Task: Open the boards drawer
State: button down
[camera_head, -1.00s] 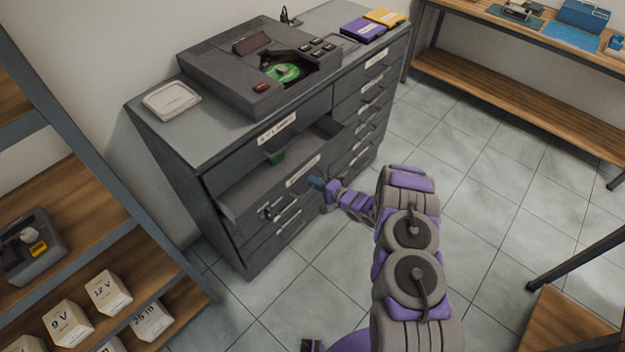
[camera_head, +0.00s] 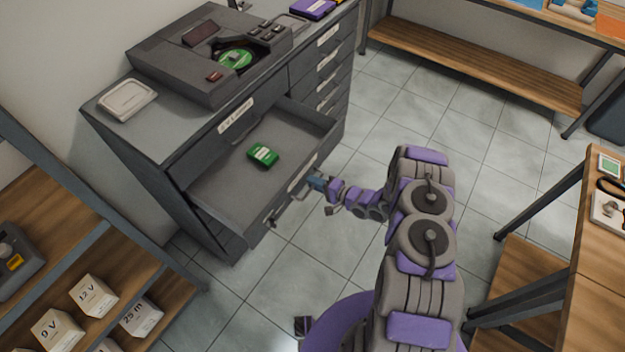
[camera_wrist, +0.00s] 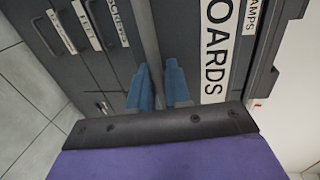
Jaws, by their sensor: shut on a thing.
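The boards drawer (camera_head: 225,182) is pulled well out of the grey cabinet in the head view. Inside it lies a green board-like item (camera_head: 263,155). My gripper (camera_head: 315,183) is at the right part of the drawer's front. In the wrist view, the blue fingers of my gripper (camera_wrist: 159,78) are closed around the drawer's bar handle (camera_wrist: 150,35), beside the white label reading "OARDS" (camera_wrist: 215,50). Its first letter is cut off at the picture edge. The part of the handle between the fingertips is partly hidden.
The grey cabinet (camera_head: 165,150) has other shut drawers. A dark device with a green disc (camera_head: 235,58) and a pale tray (camera_head: 127,99) sit on top. A shelf with labelled boxes (camera_head: 95,293) stands left, a wooden bench (camera_head: 600,240) right.

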jog(key=shift+w+a+f, duration=0.1)
jog(key=shift+a+f, duration=0.1)
jog(key=shift+a, duration=0.15)
jog(key=c, duration=1.3)
grip_release()
jog(key=shift+d, duration=0.1)
jog(key=shift+d+r, duration=0.2)
jog(key=shift+d, duration=0.25)
jog(key=p+v, duration=0.1)
jog(key=v, duration=0.7)
jog(key=p+v, duration=0.1)
jog(key=v, duration=0.8)
jog(key=shift+f, duration=0.2)
